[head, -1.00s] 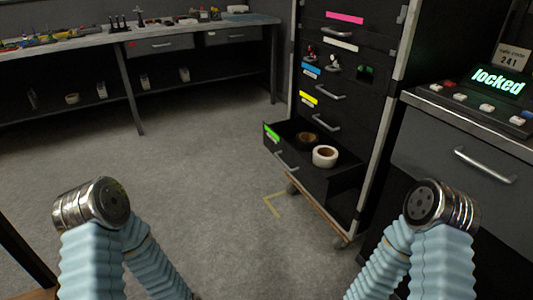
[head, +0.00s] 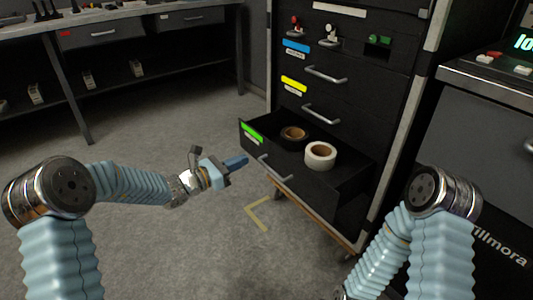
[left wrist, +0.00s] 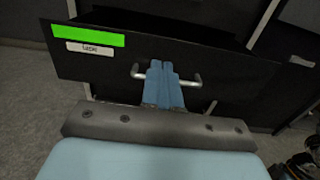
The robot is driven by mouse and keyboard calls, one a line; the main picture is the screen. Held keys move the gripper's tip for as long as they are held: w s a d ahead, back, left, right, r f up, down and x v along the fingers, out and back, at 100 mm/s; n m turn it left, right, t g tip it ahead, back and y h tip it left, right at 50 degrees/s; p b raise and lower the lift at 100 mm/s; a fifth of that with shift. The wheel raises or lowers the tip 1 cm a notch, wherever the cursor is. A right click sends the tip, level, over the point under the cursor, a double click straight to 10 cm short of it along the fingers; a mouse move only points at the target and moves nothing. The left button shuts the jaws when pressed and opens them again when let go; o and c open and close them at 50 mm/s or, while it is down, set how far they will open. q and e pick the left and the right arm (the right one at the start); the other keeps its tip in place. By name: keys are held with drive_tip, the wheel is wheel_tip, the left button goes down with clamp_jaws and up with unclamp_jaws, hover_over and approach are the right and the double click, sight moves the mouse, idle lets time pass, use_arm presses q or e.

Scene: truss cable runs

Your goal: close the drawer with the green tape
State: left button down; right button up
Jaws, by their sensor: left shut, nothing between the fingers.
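The drawer with the green tape (head: 250,132) is the lowest one in the black cabinet and stands pulled out. Its front has a metal bar handle (head: 276,168) and a label under the tape. Inside lie a white tape roll (head: 320,156) and a brown tape roll (head: 294,133). My left gripper (head: 240,161) is shut and empty, just in front of the drawer front. In the left wrist view its blue fingers (left wrist: 164,84) overlap the handle (left wrist: 136,72); I cannot tell if they touch. The green tape (left wrist: 88,36) is left of them. My right gripper is not in view.
Closed drawers with yellow (head: 294,85) and blue (head: 296,47) tape are above the open one. A grey cabinet (head: 480,160) stands at the right. A workbench (head: 130,20) is at the back left. The floor left of the drawer is clear.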

sight(275, 147)
use_arm(q)
drive_tip(key=x, duration=1)
drive_tip(key=shift+f, duration=0.1)
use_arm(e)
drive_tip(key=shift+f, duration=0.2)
